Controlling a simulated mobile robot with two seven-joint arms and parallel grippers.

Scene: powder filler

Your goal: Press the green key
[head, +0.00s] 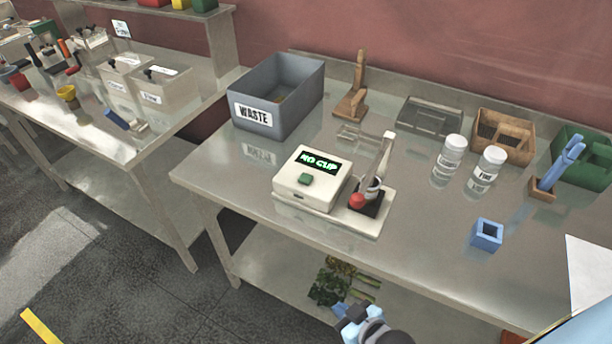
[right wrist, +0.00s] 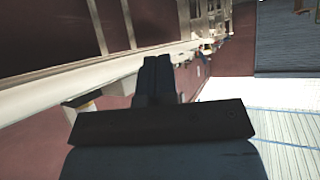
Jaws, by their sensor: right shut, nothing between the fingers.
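The green key (head: 305,179) is a small green button on the sloped front of a white powder filler (head: 297,194). Above the key, a dark display (head: 318,162) reads "NO CUP" in green letters. The filler stands on the metal table, with an upright spout post and a red knob (head: 356,200) at its right. My right gripper (head: 345,318) shows at the bottom of the head view, in front of the table and well apart from the filler. In the right wrist view its dark fingers (right wrist: 157,78) are together and empty. My left gripper is not in view.
The metal table (head: 420,240) also holds a grey WASTE bin (head: 262,118), two white-lidded jars (head: 451,155), a blue square cup (head: 487,235), a wooden box (head: 503,138) and a green bin (head: 592,165). The tabletop before the filler is clear. Another table (head: 90,125) stands left.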

